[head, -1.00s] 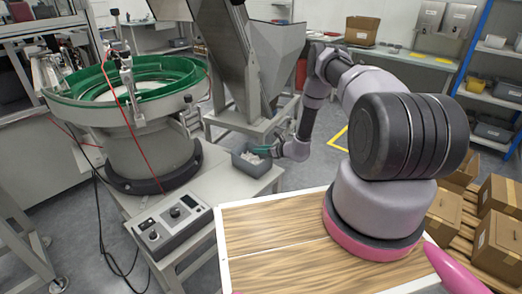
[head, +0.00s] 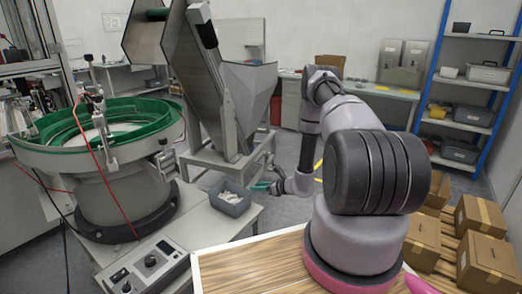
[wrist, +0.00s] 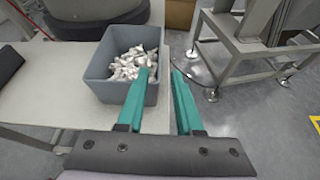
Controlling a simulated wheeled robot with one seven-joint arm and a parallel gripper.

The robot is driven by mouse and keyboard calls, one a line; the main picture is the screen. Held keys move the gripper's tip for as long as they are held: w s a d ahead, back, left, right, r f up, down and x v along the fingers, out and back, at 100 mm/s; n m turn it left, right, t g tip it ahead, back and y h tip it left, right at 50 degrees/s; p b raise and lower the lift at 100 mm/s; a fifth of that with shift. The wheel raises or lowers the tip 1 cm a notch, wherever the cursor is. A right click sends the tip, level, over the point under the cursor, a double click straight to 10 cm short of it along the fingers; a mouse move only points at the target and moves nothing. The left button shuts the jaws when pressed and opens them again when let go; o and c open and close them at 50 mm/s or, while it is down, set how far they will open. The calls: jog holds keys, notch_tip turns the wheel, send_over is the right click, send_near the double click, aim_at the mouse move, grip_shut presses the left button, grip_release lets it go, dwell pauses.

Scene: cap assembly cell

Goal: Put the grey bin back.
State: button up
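The grey bin (head: 230,204) stands upright near the right end of the grey feeder table and holds several small pale parts. It also shows in the wrist view (wrist: 122,93), with the parts inside. My gripper (head: 258,187) is at the bin's right side. Its two teal fingers are apart in the wrist view (wrist: 160,72). There the left finger overlaps the bin's near right part and the right finger is outside the right wall. I cannot tell whether either finger touches the bin. The gripper is not closed on anything.
A vibratory bowl feeder (head: 112,135) with a green rim and a control box (head: 145,268) share the table. A metal hopper (head: 215,95) stands behind. A blue-framed shelf (head: 458,90) with grey bins is at the back right. Cardboard boxes (head: 487,262) are at the lower right.

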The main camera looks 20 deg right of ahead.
jog(key=w+a+r+n+g+y, duration=0.1)
jog(key=a+r+n+g+y, duration=0.15)
jog(key=r, duration=0.75)
jog(key=a+r+n+g+y, duration=0.1)
jog(key=a+r+n, duration=0.25)
jog(key=r, duration=0.65)
jog(key=s+a+r+n+g, duration=0.2)
jog(key=s+r+n, duration=0.2)
jog(key=r, duration=0.4)
jog(key=s+a+r+n+g, duration=0.2)
jog(key=s+a+r+n, duration=0.15)
jog(key=r, duration=0.45)
jog(key=s+r+n+h, duration=0.5)
jog(key=s+r+n, duration=0.2)
jog(key=s+r, duration=0.65)
jog(key=s+d+r+n+t+h, duration=0.2)
jog(key=s+d+r, duration=0.1)
jog(key=s, duration=0.4)
jog(key=s+d+r+n+t+h, duration=0.2)
jog(key=s+d+r, duration=0.1)
jog(key=s, duration=0.4)
jog(key=shift+d+r+h, duration=0.3)
jog(key=shift+r+h, duration=0.05)
jog(key=shift+r, duration=0.1)
jog(key=shift+n, duration=0.25)
